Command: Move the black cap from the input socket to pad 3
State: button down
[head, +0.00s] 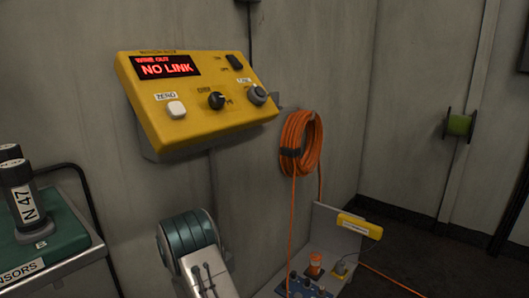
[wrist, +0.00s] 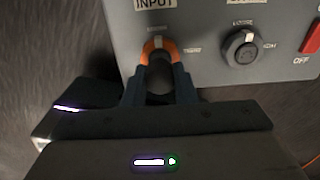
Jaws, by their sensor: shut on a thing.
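I cannot make out pad 3. My gripper cannot be made out in the head view.
A red switch (wrist: 312,38) marked OFF is at the panel's right. In the head view a yellow box (head: 195,100) reads NO LINK. An orange cable coil (head: 301,142) hangs on the wall, its line running down. An orange cylinder (head: 314,265) stands below. A green case (head: 60,235) is at left.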

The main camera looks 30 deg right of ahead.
jog(key=shift+r+p, duration=1.95)
jog(key=shift+r, duration=0.2)
